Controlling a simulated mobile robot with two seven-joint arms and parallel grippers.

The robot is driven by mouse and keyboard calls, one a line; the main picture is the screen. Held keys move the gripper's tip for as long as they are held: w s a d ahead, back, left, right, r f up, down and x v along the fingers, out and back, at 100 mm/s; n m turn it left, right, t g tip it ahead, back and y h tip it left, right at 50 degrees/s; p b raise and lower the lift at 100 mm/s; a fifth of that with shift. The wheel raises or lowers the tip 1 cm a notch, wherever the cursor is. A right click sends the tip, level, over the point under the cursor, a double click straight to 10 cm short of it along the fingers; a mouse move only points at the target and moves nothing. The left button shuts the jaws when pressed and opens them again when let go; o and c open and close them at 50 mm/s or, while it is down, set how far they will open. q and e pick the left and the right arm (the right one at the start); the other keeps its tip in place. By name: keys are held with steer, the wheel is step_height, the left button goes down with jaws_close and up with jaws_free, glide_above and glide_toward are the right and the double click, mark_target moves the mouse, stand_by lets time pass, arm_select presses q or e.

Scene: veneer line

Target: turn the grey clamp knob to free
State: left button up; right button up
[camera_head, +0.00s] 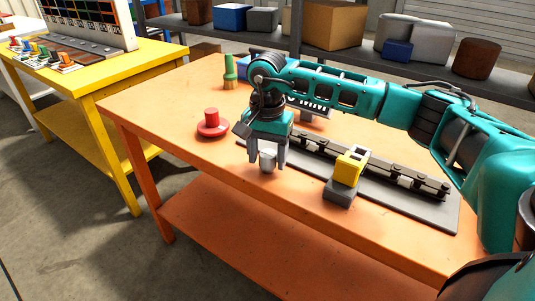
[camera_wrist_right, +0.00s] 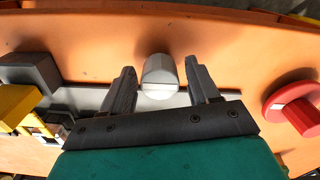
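The grey clamp knob (camera_head: 267,160) stands at the left front end of the grey base plate (camera_head: 425,208) on the orange table. In the right wrist view the knob (camera_wrist_right: 160,76) shows as a round grey cap with a pale bar across its near side. My right gripper (camera_head: 267,163) points down over the knob. Its two fingers in the right wrist view (camera_wrist_right: 160,80) are open, one on each side of the knob, with a gap on both sides. My left gripper is not in view.
A red round-based object (camera_head: 212,126) stands left of my right gripper. A yellow block on a dark base (camera_head: 347,175) stands to the right, by a dark rail (camera_head: 385,170). A green-handled brush (camera_head: 229,72) stands behind. The table's front left is clear.

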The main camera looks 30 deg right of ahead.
mark_target(268, 154)
steer(key=shift+o, duration=0.4)
steer(key=shift+r, duration=0.1)
steer(key=shift+r, duration=0.35)
step_height(268, 154, up, 12)
steer(key=shift+p, duration=0.45)
